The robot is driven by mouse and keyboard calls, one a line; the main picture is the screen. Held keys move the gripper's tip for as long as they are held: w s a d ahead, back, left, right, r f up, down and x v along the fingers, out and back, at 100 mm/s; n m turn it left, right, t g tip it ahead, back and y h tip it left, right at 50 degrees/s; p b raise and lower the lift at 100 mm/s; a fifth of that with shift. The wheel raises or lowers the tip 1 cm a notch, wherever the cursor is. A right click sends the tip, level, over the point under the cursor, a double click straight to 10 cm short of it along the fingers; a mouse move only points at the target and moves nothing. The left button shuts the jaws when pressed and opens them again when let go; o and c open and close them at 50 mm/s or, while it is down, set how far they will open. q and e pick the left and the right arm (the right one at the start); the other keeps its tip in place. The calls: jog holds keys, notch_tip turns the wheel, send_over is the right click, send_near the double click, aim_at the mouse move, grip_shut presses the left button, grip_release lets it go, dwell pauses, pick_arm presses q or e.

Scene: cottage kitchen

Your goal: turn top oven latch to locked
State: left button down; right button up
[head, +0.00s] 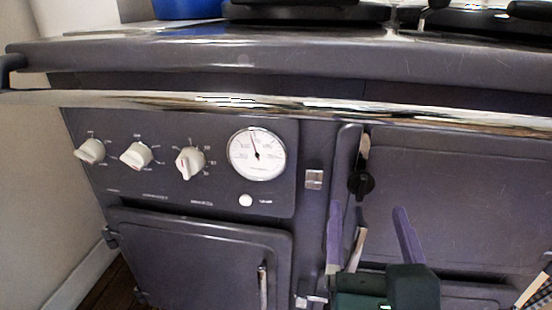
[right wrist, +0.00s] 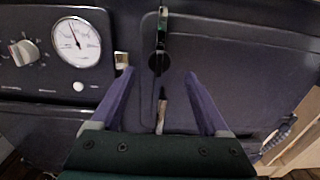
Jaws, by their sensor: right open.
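The top oven latch (head: 362,184) is a dark round knob at the left edge of the upper right oven door (head: 455,195). A narrow shiny piece stands upright just above the knob, clearer in the right wrist view (right wrist: 162,28). My right gripper (head: 368,209) is open and empty, its purple fingers pointing at the door just below the knob. In the right wrist view the knob (right wrist: 158,62) lies ahead of the gap between the fingertips (right wrist: 160,73). I cannot tell whether either finger touches the door. My left gripper is out of view.
A chrome rail (head: 250,102) runs across the stove front above the doors. A control panel with white knobs (head: 136,155) and a round gauge (head: 257,154) is at left. A small square metal catch (head: 313,179) sits left of the latch. A pale strip (head: 357,248) shows between the fingers.

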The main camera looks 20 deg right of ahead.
aim_at(363, 189)
jog(key=x, duration=0.7)
jog(key=shift+w+d, duration=0.1)
jog(key=shift+w, duration=0.15)
grip_shut()
dwell(1.1)
